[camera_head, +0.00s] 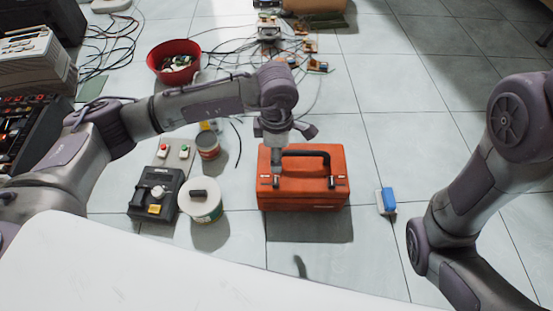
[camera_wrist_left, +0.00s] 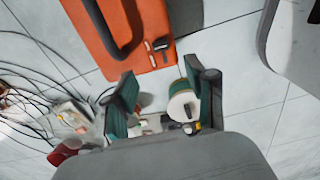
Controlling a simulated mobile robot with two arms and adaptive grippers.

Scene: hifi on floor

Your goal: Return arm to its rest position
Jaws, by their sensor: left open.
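My left arm (camera_head: 205,100) reaches in from the left over the floor, bent at the elbow. My left gripper (camera_head: 277,160) hangs in front of or above the left part of an orange toolbox (camera_head: 305,190) with a black handle. In the left wrist view my left gripper (camera_wrist_left: 163,88) has its two fingers apart with nothing between them. The toolbox (camera_wrist_left: 150,20) lies beyond the fingers there; contact cannot be told. My right arm (camera_head: 480,190) shows at the right; its gripper is out of view.
A white-lidded tub (camera_head: 200,208), a black device (camera_head: 150,205) and a can (camera_head: 208,146) stand left of the toolbox. A blue-and-white object (camera_head: 387,201) lies right of it. A red bowl (camera_head: 172,57) and cables lie behind. A white surface (camera_head: 150,270) fills the front.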

